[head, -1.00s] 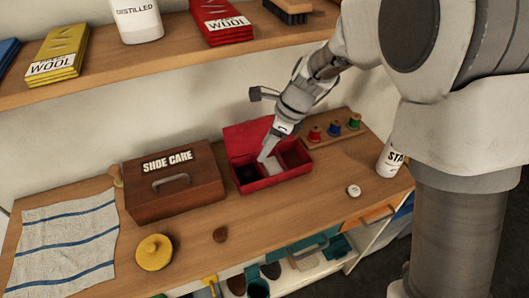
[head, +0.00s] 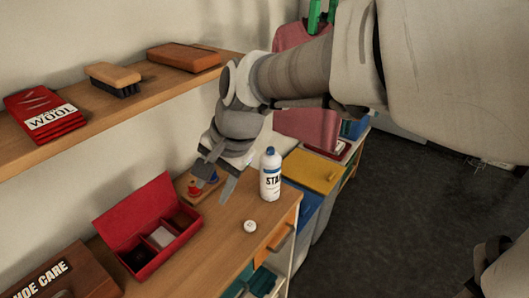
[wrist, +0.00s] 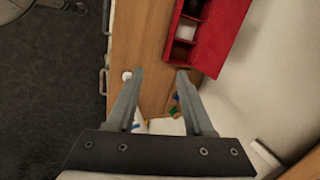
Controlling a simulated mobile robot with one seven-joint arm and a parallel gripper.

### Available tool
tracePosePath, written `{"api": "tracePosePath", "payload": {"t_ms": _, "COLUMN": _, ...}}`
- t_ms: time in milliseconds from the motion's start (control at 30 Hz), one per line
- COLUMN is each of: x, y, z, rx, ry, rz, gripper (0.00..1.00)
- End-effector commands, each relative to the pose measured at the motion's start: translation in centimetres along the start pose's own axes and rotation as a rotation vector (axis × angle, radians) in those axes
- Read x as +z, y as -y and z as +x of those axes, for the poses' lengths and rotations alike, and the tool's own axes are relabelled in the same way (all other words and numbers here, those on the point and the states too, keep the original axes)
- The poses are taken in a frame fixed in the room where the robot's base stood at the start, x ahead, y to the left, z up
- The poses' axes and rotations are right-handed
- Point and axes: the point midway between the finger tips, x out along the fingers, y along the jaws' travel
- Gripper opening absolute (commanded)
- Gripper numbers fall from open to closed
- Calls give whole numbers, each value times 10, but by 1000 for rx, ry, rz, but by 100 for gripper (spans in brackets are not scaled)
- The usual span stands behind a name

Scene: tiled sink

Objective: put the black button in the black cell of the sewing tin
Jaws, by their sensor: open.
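The red sewing tin (head: 160,187) stands open on the wooden bench at the lower left of the head view. Its black cell (head: 136,258) is at the left, a white cell (head: 160,238) in the middle and a brownish cell at the right. The tin also shows at the top of the wrist view (wrist: 232,25). I cannot make out a black button; the black cell is too dark to tell what lies in it. My gripper (head: 214,183) is open and empty, above the bench to the right of the tin. Its fingers also show in the wrist view (wrist: 160,72).
A white button (head: 250,226) lies near the bench's front edge. A white bottle (head: 270,175) stands behind it. A spool rack (head: 192,193) is partly hidden behind my gripper. The shoe care box (head: 60,275) is left of the tin. A shelf (head: 130,105) runs above.

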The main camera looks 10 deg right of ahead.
Motion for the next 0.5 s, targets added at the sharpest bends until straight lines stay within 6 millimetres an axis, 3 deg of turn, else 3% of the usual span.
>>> {"api": "tracePosePath", "payload": {"t_ms": 33, "x": -2, "y": -14, "z": -14, "rx": -7, "ry": -35, "rz": -65, "gripper": 52}}
{"api": "tracePosePath", "payload": {"t_ms": 200, "x": -4, "y": -58, "z": -48, "rx": 15, "ry": -143, "rz": -306, "gripper": 52}}
{"api": "tracePosePath", "payload": {"t_ms": 500, "x": 2, "y": -128, "z": -83, "rx": 130, "ry": -306, "rz": -662, "gripper": 52}}
